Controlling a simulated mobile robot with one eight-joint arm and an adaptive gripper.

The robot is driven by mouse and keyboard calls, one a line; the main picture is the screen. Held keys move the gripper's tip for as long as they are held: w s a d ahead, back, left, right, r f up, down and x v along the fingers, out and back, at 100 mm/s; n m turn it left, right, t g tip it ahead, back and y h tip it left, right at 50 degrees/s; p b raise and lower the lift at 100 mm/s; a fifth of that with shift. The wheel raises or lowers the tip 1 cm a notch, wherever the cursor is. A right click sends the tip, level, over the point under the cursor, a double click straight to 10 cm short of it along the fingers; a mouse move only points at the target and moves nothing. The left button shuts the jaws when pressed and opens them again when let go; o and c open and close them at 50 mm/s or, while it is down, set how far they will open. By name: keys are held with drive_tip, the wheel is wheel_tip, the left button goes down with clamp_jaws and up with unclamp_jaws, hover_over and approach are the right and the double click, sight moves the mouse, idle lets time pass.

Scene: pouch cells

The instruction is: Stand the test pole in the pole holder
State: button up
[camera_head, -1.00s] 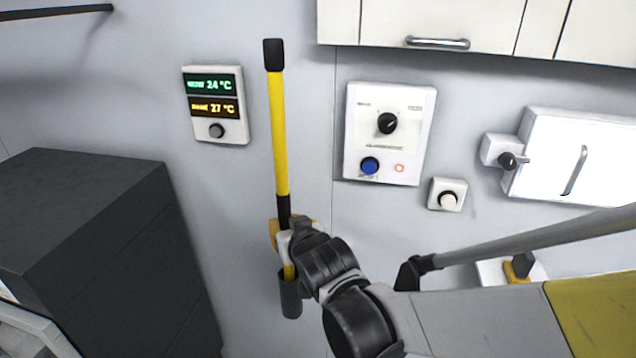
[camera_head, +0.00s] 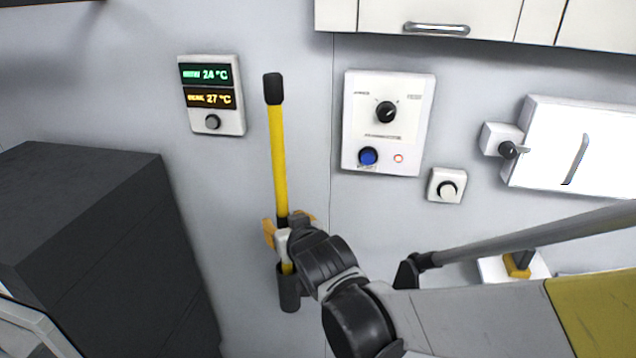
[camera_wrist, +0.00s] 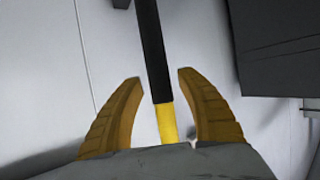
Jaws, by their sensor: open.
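The test pole (camera_head: 279,160) is yellow with a black tip and a black grip section. It stands nearly upright along the wall, its lower end inside the dark cylindrical pole holder (camera_head: 289,294). My gripper (camera_head: 289,217) is at the pole's lower part, just above the holder. In the wrist view my gripper (camera_wrist: 159,79) has its two orange fingers apart, one on each side of the pole (camera_wrist: 154,50), with gaps between. The pole's foot inside the holder is hidden.
A dark cabinet (camera_head: 85,235) stands at the left. On the wall are a temperature display (camera_head: 211,95), a control panel (camera_head: 388,122), a small knob box (camera_head: 446,185) and a white box with a handle (camera_head: 580,145). A wall cupboard (camera_head: 480,25) hangs above.

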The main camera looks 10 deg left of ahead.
drive_tip(key=v, duration=1.1)
drive_tip(key=shift+s+d, duration=0.15)
drive_tip(key=shift+s, duration=0.2)
drive_tip(key=shift+r, duration=0.15)
drive_tip(key=d+f+m+g+h+b, duration=0.1)
drive_tip(key=d+f+m+h+b, duration=0.25)
drive_tip(key=d+f+b, duration=0.95)
drive_tip(key=s+d+f+m+g+h+b, duration=0.1)
drive_tip(key=s+d+f+b, duration=0.4)
drive_tip(key=d+f, duration=0.3)
drive_tip(key=s+d+f+m+g+h+b, duration=0.1)
drive_tip(key=s+d+f+g+h+b, duration=0.1)
drive_tip(key=s+d+f+b, duration=0.3)
wheel_tip(320, 180, down, 3)
drive_tip(key=d, duration=0.3)
drive_tip(key=shift+s+g, duration=0.15)
drive_tip(key=shift+g, duration=0.15)
drive_tip(key=shift+f, duration=0.1)
